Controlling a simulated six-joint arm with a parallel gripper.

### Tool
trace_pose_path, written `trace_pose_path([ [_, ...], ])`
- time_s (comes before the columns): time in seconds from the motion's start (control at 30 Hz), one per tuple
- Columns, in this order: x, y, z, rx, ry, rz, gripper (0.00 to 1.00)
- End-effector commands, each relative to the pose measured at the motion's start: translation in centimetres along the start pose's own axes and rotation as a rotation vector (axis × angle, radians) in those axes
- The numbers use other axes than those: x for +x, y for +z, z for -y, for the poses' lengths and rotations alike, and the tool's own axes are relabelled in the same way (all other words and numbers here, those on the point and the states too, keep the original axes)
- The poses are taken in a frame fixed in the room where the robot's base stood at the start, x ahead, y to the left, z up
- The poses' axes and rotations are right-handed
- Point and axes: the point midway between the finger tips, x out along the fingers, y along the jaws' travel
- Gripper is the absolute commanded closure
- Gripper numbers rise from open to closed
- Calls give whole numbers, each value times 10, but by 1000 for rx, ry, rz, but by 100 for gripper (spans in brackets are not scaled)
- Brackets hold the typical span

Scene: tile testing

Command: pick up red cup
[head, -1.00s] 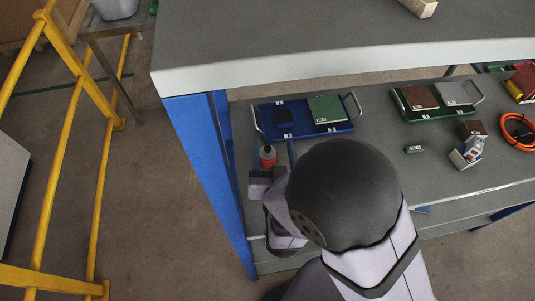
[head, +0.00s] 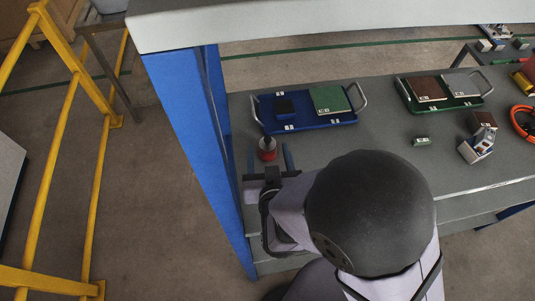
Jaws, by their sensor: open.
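The small red cup (head: 267,154) stands upright on the grey lower shelf, near its left end and in front of the blue tray. Something dark shows at its top. My gripper (head: 269,158) is open and reaches toward the cup from the front. One dark finger is to the left of the cup and a bluish finger is to its right. The cup appears to lie between the fingertips. I cannot tell whether either finger touches it.
A blue tray (head: 344,119) with tiles lies just behind.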

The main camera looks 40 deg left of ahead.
Motion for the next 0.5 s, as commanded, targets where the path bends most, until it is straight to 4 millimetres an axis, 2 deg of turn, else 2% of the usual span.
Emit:
trace_pose_path([
  [0.27, 10, 3, 0, 0, -5, -4, 42],
  [0.5, 27, -1, -1, -2, -2, 0, 42],
])
